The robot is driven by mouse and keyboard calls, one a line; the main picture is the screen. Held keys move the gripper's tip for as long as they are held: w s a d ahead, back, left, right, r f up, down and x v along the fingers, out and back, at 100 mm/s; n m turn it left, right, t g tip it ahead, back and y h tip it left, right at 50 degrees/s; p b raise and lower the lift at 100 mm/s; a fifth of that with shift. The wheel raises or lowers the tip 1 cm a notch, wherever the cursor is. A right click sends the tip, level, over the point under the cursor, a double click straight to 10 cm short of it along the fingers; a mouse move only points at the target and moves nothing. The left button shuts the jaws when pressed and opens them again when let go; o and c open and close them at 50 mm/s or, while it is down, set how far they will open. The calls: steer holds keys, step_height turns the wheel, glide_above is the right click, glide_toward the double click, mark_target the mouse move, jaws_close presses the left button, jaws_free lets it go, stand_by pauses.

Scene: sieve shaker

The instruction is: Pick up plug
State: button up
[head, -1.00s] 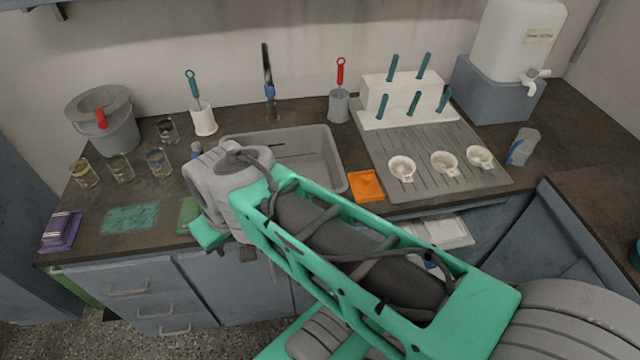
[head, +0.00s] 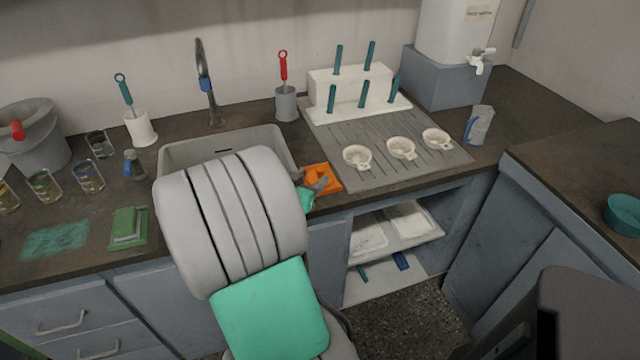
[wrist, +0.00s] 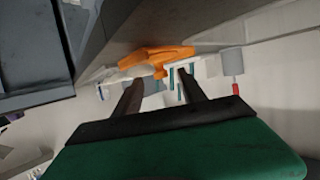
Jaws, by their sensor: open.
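An orange item (head: 318,171), which I take to be the plug, lies with an orange square base on the counter's front edge, between the sink and the drainboard. In the wrist view the orange item (wrist: 157,55) shows just beyond my fingertips, with a part of it pointing between them. My gripper (head: 320,184) is beside it at the counter edge, partly hidden by my arm in the head view. In the wrist view my gripper (wrist: 160,77) has its two dark fingers apart with nothing held. I cannot tell whether a finger touches the orange item.
The sink (head: 275,143) is left of the orange item, partly behind my arm. The drainboard (head: 380,165) with several white cups is to the right. An open shelf (head: 400,235) lies below the counter edge.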

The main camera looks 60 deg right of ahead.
mark_target(318, 173)
steer(key=x, duration=0.6)
steer(key=shift+r, duration=0.15)
jaws_close()
